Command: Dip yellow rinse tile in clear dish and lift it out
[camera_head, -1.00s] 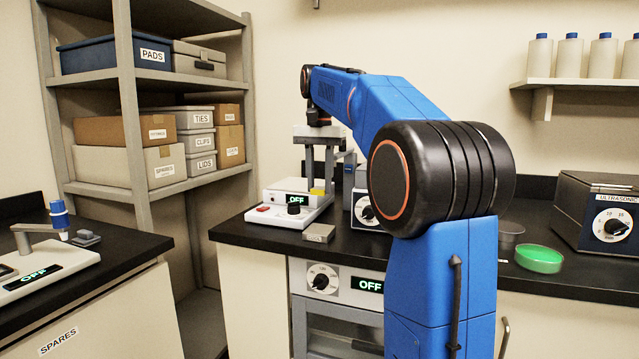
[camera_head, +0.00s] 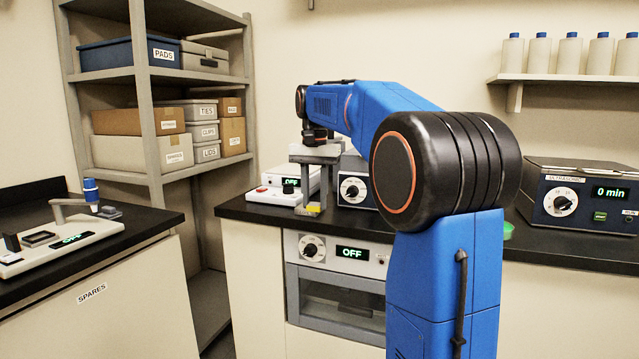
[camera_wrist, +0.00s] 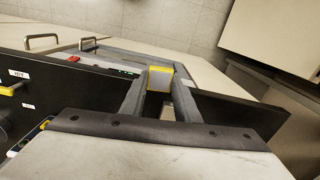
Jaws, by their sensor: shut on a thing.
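My gripper (camera_head: 313,205) points down near the front edge of the black bench, in front of a white instrument. It is shut on the yellow rinse tile (camera_head: 313,211). In the wrist view the tile (camera_wrist: 160,79) sits between the two grey fingertips (camera_wrist: 160,84), its lighter face toward the camera. The clear dish is not visible now; my arm covers that part of the bench. A sliver of a green dish (camera_head: 507,230) shows just right of my arm.
A white instrument reading OFF (camera_head: 270,195) and a dial box (camera_head: 353,190) stand behind my gripper. An ultrasonic bath (camera_head: 600,225) stands at the right. A side bench (camera_head: 130,235) is at the left.

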